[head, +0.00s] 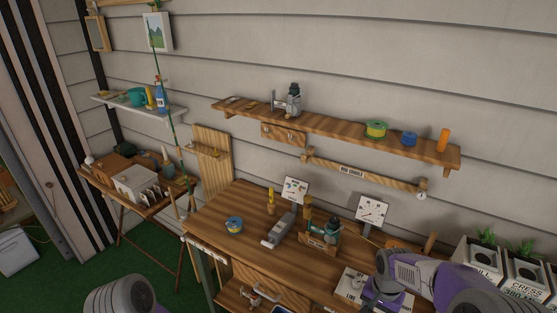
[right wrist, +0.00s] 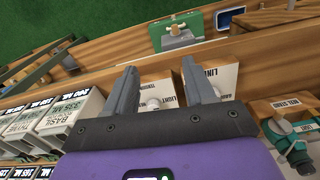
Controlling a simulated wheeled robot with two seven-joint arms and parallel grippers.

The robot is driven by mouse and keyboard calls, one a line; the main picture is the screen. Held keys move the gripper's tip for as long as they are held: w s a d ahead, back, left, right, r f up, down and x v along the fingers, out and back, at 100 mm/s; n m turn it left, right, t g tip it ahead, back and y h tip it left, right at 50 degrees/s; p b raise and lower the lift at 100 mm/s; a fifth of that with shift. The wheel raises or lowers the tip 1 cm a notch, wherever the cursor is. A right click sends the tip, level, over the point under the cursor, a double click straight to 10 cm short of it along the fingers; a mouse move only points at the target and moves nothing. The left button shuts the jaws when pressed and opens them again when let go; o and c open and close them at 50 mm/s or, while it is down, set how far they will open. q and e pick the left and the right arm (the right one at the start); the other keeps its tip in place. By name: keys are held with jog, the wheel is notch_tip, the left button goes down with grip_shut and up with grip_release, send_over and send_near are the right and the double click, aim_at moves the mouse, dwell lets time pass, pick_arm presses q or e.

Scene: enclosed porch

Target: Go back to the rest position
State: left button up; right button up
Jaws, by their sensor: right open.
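My right gripper (head: 382,290) is low over the right part of the wooden workbench (head: 250,197) in the head view. The right wrist view shows its two grey fingers (right wrist: 157,75) apart and nothing clasped between them. A white labelled card with a round knob (right wrist: 153,103) shows in the gap, and another labelled card (right wrist: 213,80) is by the right finger. I cannot tell whether the fingers touch them. Of my left arm only a grey rounded link shows at the bottom left of the head view; its gripper is out of frame.
Labelled seed boxes (head: 482,258) stand right. A wooden shelf (head: 340,131) is above. A side table (head: 120,183) stands left.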

jog(key=s+a+f+n+y+b, duration=0.15)
jog(key=a+f, duration=0.35)
jog(key=f, duration=0.6)
pick_arm(q)
notch_tip(320, 180, down, 5)
jog(key=b, duration=0.3)
jog(key=shift+w+f+b, duration=0.1)
jog(key=shift+b, duration=0.25)
pick_arm(e)
jog(key=s+a+f+n+y, duration=0.1)
jog(key=s+a+f, duration=0.4)
jog(key=s+f, duration=0.2)
jog(key=s+a+f+n+y, duration=0.1)
jog(key=s+a+f+n, duration=0.1)
jog(key=s+a+f, duration=0.4)
notch_tip(320, 180, down, 4)
jog(key=shift+s+a+f+t+y, duration=0.1)
jog(key=shift+s+a+t+y, duration=0.2)
jog(key=shift+s, duration=0.55)
jog(key=shift+d, duration=0.15)
